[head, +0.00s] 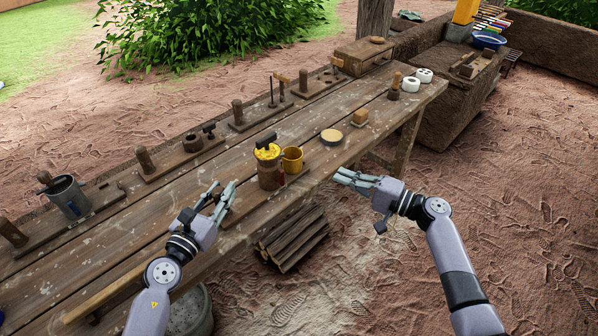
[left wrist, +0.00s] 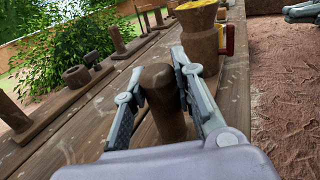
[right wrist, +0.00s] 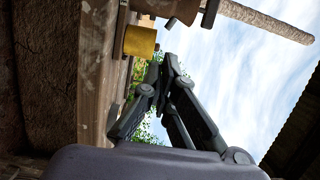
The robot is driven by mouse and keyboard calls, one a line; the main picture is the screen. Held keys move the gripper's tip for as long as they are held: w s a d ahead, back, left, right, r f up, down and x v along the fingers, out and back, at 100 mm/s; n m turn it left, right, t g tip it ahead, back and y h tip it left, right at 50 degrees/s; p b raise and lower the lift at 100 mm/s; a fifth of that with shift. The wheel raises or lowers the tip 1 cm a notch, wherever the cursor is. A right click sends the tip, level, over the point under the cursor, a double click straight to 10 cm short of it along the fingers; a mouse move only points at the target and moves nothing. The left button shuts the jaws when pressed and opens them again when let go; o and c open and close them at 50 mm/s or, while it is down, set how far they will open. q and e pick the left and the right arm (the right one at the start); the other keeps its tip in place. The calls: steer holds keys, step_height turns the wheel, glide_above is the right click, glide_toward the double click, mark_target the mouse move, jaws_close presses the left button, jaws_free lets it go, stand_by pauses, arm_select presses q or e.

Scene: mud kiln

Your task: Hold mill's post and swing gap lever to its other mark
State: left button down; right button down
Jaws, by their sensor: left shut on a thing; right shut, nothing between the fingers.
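The mill (head: 268,175) has a round brown wooden body, a yellow top and a dark crank, and stands upright on the bench. My left gripper (head: 224,200) is shut on the mill's upright wooden post (left wrist: 160,98), which is between its fingers in the left wrist view. A small red piece (head: 281,179) shows at the mill's right side; I cannot tell whether it is the gap lever, nor see its marks. My right gripper (head: 355,181) is shut and empty, off the bench's front edge, to the right of the mill and apart from it.
A yellow mug (head: 293,160) stands close behind the mill's right side. Several wooden fixtures line the bench's back edge. Firewood (head: 293,238) is stacked below the front edge.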

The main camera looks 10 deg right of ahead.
mark_target(282, 178)
steer(key=x, duration=1)
steer(key=s+a, duration=0.2)
steer(key=shift+a, duration=0.3)
steer(key=shift+s+a, duration=0.2)
steer(key=shift+a, duration=0.15)
steer(key=shift+n, duration=0.3)
steer(key=shift+a+r+n, duration=0.1)
steer(key=shift+n, duration=0.4)
steer(key=shift+s+r+n, duration=0.15)
steer(key=shift+n, duration=0.35)
